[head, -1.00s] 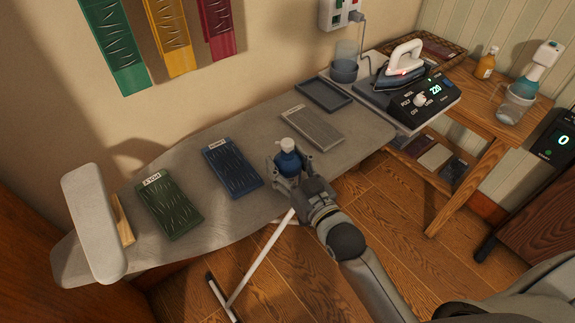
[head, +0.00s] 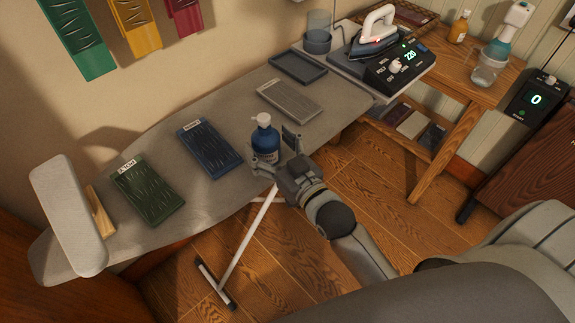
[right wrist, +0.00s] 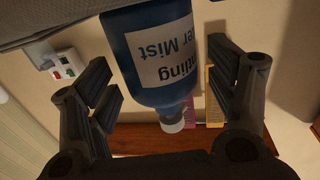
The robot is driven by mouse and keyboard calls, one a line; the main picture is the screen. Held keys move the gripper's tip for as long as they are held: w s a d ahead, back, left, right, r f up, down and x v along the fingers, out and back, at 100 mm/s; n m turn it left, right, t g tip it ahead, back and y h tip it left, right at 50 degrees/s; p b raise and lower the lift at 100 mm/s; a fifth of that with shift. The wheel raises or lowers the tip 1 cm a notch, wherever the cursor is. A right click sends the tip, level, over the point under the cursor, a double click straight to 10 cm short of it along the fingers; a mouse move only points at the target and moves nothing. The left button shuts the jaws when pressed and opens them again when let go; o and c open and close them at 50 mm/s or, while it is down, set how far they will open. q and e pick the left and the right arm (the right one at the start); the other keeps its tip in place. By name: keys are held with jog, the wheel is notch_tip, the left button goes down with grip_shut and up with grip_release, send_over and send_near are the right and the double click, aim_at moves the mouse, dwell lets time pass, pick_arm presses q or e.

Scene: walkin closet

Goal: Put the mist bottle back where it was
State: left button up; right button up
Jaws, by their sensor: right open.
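The mist bottle (head: 265,143) is blue with a white cap and pale label. It stands upright at the near edge of the grey ironing board (head: 222,186). In the right wrist view the bottle (right wrist: 160,55) appears upside down, with "Mist" readable on its label. My right gripper (head: 278,150) is open, its fingers spread on either side of the bottle. In the right wrist view gaps show between the bottle and both fingers (right wrist: 168,95). The bottle's base is partly hidden by the gripper in the head view. My left gripper is not in view.
Green (head: 148,190) and blue (head: 210,147) ribbed pads, a grey ribbed pad (head: 289,100) and a dark tray (head: 298,67) lie on the board. A small padded sleeve board (head: 68,215) stands left. An iron (head: 372,42) stands behind right. Bare board lies between the blue and grey pads.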

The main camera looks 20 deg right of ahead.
jog(key=b+v, duration=0.1)
jog(key=v, duration=0.8)
jog(key=shift+a+r, duration=0.2)
jog(key=shift+r, duration=0.2)
